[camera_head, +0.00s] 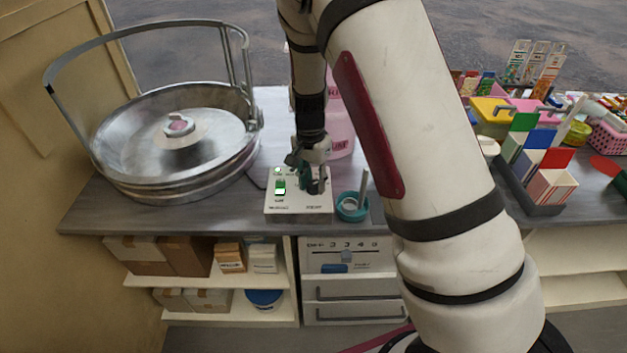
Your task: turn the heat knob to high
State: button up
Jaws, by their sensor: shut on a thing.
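The control box (284,208) is a pale panel near the front edge of the counter. A lit green switch (280,188) shows on its left side. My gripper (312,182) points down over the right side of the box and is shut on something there. The heat knob is largely hidden by the fingers, so its setting cannot be read. The knob appears to be what the fingers are around.
A metal candyfloss pan (170,150) with a raised rail stands left of the box. A teal cup (352,207) with a stick is close on the right. A pink container (340,130) stands behind. Striped boxes (553,187) in a dark tray are at the right. Shelves (215,283) are below.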

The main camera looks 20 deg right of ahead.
aim_at(312, 182)
jog(key=shift+o, duration=0.2)
jog(key=shift+m, duration=0.6)
jog(key=shift+c, duration=0.2)
jog(key=o, duration=1.2)
jog(key=r, duration=1.2)
jog(key=shift+w+a, duration=0.15)
jog(key=shift+w, duration=0.1)
